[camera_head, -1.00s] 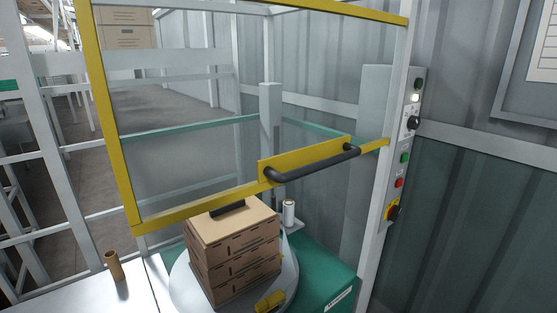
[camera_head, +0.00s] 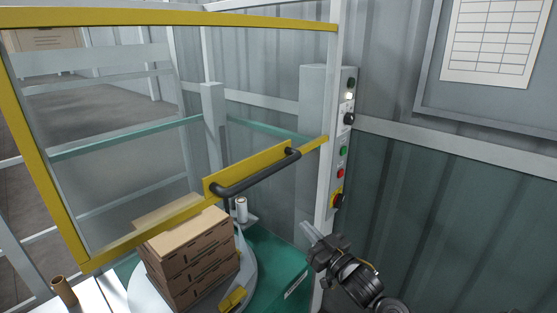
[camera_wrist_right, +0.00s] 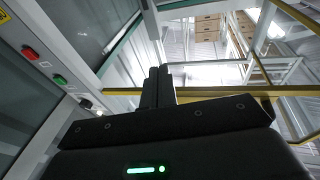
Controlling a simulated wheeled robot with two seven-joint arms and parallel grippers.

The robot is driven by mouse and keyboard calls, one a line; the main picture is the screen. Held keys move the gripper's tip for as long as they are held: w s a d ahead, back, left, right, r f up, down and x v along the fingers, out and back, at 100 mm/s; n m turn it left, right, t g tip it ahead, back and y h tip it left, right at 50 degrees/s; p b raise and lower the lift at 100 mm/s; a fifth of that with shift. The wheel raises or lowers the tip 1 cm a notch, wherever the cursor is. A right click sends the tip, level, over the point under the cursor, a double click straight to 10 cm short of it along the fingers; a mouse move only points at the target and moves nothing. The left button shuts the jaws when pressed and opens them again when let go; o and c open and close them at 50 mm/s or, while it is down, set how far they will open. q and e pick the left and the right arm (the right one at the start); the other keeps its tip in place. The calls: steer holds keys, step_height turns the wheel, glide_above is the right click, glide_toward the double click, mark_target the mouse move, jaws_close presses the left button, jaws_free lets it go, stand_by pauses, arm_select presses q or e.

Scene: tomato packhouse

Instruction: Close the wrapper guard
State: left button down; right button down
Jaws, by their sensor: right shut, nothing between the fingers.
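The wrapper guard (camera_head: 172,213) is a clear panel in a yellow frame with a black bar handle (camera_head: 258,176) on its lower edge. The guard is raised, and its lower edge hangs at about the height of the top of the stacked brown cartons (camera_head: 190,258). My right gripper (camera_head: 307,230) is at the lower right in the head view, beside the control post, below and right of the handle and apart from it. In the right wrist view its fingers (camera_wrist_right: 158,72) are together with nothing between them. My left gripper is not in view.
The control post (camera_head: 341,150) with coloured buttons stands right of the guard, close to my right gripper. The cartons sit on a round turntable (camera_head: 247,285) above a green base (camera_head: 285,262). A brown cardboard tube (camera_head: 63,291) stands at the lower left.

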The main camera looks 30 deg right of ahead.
steer(key=s+a+r+n+t+y+p, duration=0.1)
steer(key=s+a+r+t+y, duration=0.2)
steer(key=r, duration=0.7)
steer(key=s+a+r+n+y, duration=0.25)
steer(key=s+r, duration=0.25)
steer(key=r, duration=0.5)
step_height(320, 180, up, 5)
steer(key=p, duration=0.6)
glide_above(279, 165)
steer(key=s+a, duration=0.2)
steer(key=s, duration=0.1)
step_height(279, 165, down, 3)
steer(key=shift+w+d+m, duration=0.1)
steer(key=shift+m, duration=0.25)
steer(key=shift+f, duration=0.75)
